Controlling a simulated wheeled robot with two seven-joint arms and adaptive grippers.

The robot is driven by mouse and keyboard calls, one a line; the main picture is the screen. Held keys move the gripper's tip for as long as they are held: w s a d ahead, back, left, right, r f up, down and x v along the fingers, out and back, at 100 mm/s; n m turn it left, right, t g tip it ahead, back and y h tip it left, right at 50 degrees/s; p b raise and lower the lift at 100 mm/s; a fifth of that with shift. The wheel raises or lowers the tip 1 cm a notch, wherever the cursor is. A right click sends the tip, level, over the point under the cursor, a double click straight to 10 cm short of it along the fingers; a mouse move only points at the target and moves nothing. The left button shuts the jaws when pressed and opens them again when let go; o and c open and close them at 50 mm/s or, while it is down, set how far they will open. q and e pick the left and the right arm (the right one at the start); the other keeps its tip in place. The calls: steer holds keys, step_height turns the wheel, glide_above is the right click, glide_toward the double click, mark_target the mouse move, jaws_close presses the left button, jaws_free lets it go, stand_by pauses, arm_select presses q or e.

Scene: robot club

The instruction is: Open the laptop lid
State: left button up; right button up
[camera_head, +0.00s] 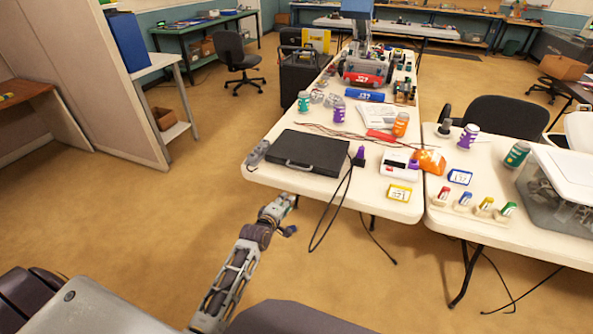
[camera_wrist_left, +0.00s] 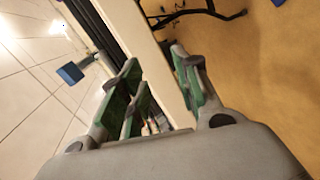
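The black laptop (camera_head: 308,152) lies closed and flat near the front edge of the white table, its handle-like front facing me. My left gripper (camera_head: 287,214) is in front of and below the table edge, apart from the laptop. In the left wrist view the green-padded fingers of the left gripper (camera_wrist_left: 160,88) are spread with nothing held between them. A dark band, which looks like the laptop's edge (camera_wrist_left: 96,28), runs beyond the fingers beside the pale table edge (camera_wrist_left: 139,45). My right gripper is not in view.
A grey item (camera_head: 257,152) sits left of the laptop; a purple-topped item (camera_head: 359,157) with a black cable (camera_head: 335,215) is at its right. A white device (camera_head: 399,165) and yellow box (camera_head: 399,193) lie farther right.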

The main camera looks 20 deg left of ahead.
arm_select(q)
steer(key=n+t, duration=0.2)
glide_toward(296, 167)
steer(key=s, duration=0.3)
steer(key=shift+s+r+b, duration=0.15)
steer(key=shift+r+b, duration=0.15)
steer(key=shift+r, duration=0.05)
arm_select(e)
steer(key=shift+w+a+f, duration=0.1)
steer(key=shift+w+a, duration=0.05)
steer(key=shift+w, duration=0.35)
arm_select(q)
steer(key=shift+w, duration=0.2)
